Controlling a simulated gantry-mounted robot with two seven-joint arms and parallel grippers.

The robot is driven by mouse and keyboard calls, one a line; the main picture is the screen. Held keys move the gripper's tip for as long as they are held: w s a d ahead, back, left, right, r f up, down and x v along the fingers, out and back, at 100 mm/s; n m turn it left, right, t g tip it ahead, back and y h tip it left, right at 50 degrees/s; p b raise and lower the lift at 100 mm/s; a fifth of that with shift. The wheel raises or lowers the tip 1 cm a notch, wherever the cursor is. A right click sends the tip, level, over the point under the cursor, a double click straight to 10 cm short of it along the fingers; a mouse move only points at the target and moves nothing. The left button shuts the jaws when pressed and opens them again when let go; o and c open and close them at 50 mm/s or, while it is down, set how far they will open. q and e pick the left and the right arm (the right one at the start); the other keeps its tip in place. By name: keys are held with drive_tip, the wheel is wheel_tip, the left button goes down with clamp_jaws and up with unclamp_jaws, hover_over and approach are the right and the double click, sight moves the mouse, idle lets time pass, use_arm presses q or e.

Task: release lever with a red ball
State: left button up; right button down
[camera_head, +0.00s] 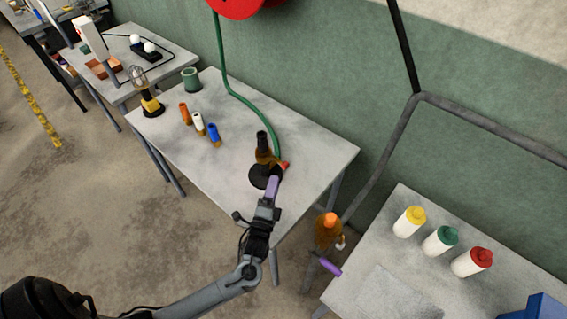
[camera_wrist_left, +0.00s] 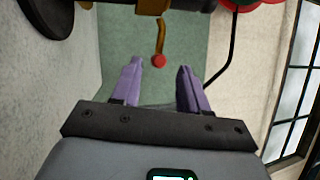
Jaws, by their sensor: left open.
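A red ball (camera_head: 284,165) sits at the end of a lever on a brass-coloured fitting (camera_head: 263,155) with a black top, by a dark round base on the middle table. In the left wrist view the red ball (camera_wrist_left: 159,61) hangs at the end of a bent brass lever (camera_wrist_left: 160,36). My left gripper (camera_head: 274,182) has purple fingers and is close to the ball. In the wrist view the open left gripper (camera_wrist_left: 160,68) has the ball ahead between its fingertips, with gaps on both sides. The gripper partly hides the fitting's base.
A green hose (camera_head: 224,65) runs from a red reel (camera_head: 238,6) to the fitting. Orange, white and blue handles (camera_head: 199,122) lie on the same table (camera_head: 310,150). Capped bottles (camera_head: 440,240) stand on the right table. A purple piece (camera_head: 330,267) shows by its edge.

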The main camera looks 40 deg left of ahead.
sight(280, 161)
use_arm(q)
drive_tip(key=x, duration=1)
drive_tip(key=shift+w+b, duration=0.25)
drive_tip(key=shift+b, duration=0.15)
drive_tip(key=shift+c, duration=0.2)
clamp_jaws()
